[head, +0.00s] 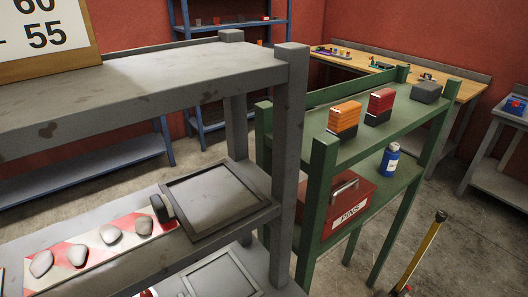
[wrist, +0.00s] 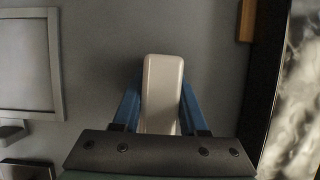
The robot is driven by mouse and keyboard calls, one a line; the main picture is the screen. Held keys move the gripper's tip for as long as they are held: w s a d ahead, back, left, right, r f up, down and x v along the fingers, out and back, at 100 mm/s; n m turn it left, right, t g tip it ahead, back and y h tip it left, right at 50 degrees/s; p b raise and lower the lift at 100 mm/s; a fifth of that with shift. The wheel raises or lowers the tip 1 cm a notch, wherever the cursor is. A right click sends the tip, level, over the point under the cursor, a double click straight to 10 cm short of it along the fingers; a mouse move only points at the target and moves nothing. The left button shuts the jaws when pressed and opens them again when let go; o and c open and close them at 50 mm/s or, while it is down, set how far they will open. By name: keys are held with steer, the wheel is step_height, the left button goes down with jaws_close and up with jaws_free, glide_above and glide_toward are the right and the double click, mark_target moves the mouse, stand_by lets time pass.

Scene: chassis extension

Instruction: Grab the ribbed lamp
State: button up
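I cannot surely identify the ribbed lamp. In the head view, an orange block (head: 345,115) and a red block (head: 380,104) with lined, dark-based sides stand upright on the top of the green shelf (head: 352,150). In the wrist view, the blue fingers of my gripper (wrist: 160,105) stand on either side of a smooth, pale, rounded bar (wrist: 163,90). No ribs show on it. The fingers are close to its sides, but I cannot tell whether they grip it. My gripper does not show in the head view.
A dark grey box (head: 426,91) stands right of the red block. Below are a blue bottle (head: 389,160) and a red bin (head: 335,203). A grey shelf (head: 150,80) fills the left, with pale stones (head: 110,233) on a board. Floor shows at right.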

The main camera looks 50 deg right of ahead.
jaws_close()
steer(key=shift+r, duration=0.1)
